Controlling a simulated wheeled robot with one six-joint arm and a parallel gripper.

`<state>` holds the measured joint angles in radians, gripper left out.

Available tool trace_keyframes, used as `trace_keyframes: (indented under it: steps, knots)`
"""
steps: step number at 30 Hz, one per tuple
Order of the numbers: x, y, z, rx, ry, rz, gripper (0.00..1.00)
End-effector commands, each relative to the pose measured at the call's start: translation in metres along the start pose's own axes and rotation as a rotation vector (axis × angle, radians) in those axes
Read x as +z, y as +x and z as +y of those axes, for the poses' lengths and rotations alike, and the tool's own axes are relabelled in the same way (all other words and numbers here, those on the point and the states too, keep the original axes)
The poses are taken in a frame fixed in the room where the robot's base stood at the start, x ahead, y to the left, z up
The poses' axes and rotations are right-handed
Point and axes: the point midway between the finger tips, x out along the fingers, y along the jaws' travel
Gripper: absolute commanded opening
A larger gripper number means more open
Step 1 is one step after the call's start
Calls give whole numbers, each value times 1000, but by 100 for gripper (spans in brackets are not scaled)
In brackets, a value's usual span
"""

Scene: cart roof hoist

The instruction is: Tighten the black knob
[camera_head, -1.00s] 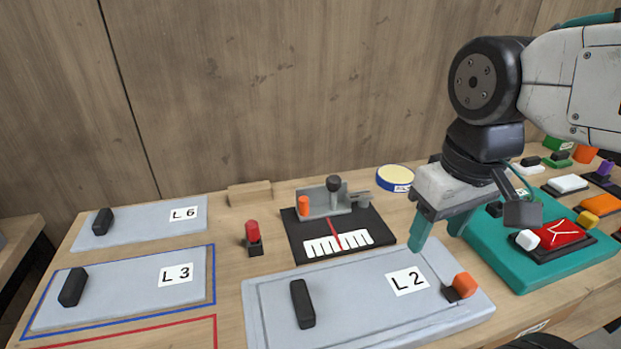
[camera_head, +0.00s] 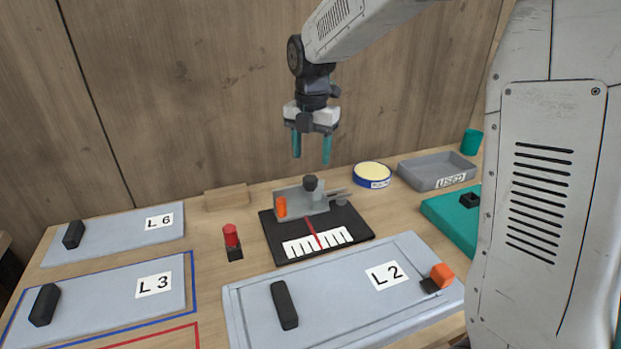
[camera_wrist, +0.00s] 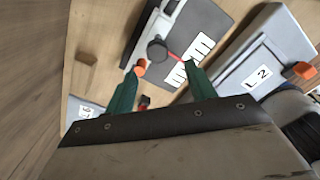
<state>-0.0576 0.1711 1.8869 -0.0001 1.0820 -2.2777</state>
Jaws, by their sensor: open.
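The black knob (camera_head: 311,183) stands upright on the grey bracket of a small device, with a dark base plate (camera_head: 273,241) and a white striped scale (camera_head: 318,242) under a red pointer (camera_head: 313,231). An orange peg (camera_head: 281,207) is on the bracket's left end. My gripper (camera_head: 311,161) is open and empty, pointing down, and appears above the knob in the head view. In the wrist view the knob (camera_wrist: 157,51) lies beyond and between the fingertips of my gripper (camera_wrist: 160,68), apart from them.
A grey L2 panel (camera_head: 345,301) with a black handle (camera_head: 285,304) lies in front. A red-topped peg (camera_head: 231,237) stands left of the device. A round yellow-topped tin (camera_head: 372,175) and a grey USED tray (camera_head: 436,170) are to the right. A wooden block (camera_head: 226,197) lies behind.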

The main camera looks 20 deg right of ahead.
Motion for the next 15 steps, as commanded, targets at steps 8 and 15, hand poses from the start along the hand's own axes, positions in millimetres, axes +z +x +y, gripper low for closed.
trace_keyframes:
  steps: [8, 15]
  knots:
    - [3, 31, 4, -4, -47, 3, 55]
    - [3, 68, 4, -3, -45, 3, 55]
